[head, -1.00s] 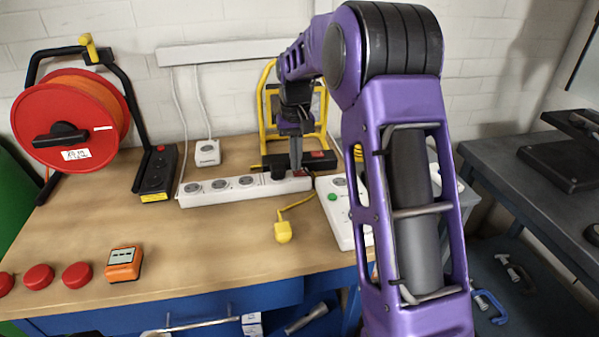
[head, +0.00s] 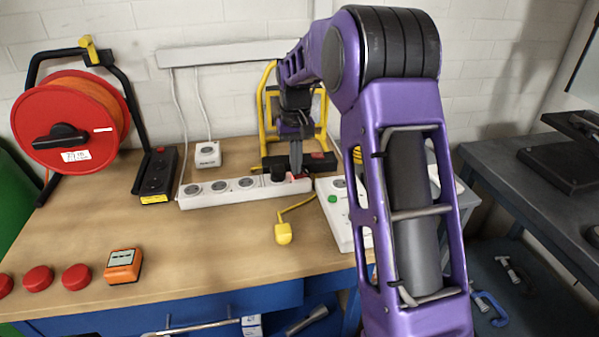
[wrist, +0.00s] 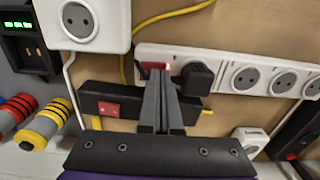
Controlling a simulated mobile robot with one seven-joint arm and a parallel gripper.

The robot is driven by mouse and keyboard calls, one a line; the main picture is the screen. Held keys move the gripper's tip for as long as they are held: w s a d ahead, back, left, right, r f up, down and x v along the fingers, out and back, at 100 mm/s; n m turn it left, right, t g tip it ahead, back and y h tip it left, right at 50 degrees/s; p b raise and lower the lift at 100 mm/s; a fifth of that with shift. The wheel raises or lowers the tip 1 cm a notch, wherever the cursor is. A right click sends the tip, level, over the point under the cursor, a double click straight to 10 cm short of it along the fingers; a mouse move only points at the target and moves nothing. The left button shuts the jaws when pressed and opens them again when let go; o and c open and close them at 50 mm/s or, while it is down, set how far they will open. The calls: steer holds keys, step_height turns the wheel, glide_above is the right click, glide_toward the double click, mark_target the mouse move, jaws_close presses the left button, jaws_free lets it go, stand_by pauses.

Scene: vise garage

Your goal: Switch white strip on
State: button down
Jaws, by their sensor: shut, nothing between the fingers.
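The white strip (head: 188,202) lies along the back of the bench, with a row of grey sockets and a black plug (head: 277,172) in its right part. It also shows in the wrist view (wrist: 217,56). Its red switch (wrist: 151,66) is at the end beside the plug. A bright pinkish glow shows on it at my fingertips, which hide part of it. My gripper (head: 296,174) is shut and empty, pointing down with its tips (wrist: 159,76) at the switch. I cannot tell whether they touch it.
A black strip with a red switch (wrist: 108,108) lies just behind. A white box with a green button (head: 332,198) stands close on the right. A yellow plug (head: 283,233) lies in front. The bench's middle is clear. A red cable reel (head: 40,97) stands left.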

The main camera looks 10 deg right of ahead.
steer(key=shift+r+p, duration=2.6)
steer(key=shift+r, duration=0.7)
